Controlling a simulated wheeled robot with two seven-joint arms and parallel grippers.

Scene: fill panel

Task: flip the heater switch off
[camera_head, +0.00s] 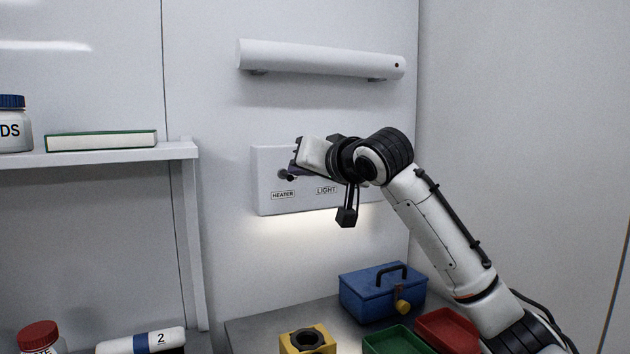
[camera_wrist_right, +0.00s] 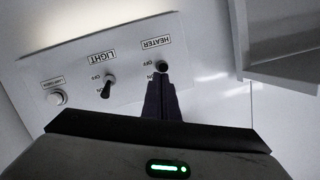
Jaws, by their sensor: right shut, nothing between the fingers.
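The white control panel (camera_head: 265,190) is on the back wall, under a tube lamp. The heater switch (camera_head: 284,175) is at its left, above the HEATER label (camera_head: 283,195). My right gripper (camera_head: 293,172) is shut and empty, its fingertips right at the switch. In the right wrist view the panel appears upside down, with the dark fingers (camera_wrist_right: 160,97) pointing at the heater switch (camera_wrist_right: 162,66). The fingers partly cover the switch, so I cannot tell its lever position or whether they touch it. My left gripper is out of view.
The light switch (camera_wrist_right: 107,86) and a round lamp-check button (camera_wrist_right: 58,98) share the panel. A shelf (camera_head: 100,156) juts out at the left. A blue toolbox (camera_head: 375,294), a yellow block (camera_head: 308,341) and green and red trays (camera_head: 452,333) are below.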

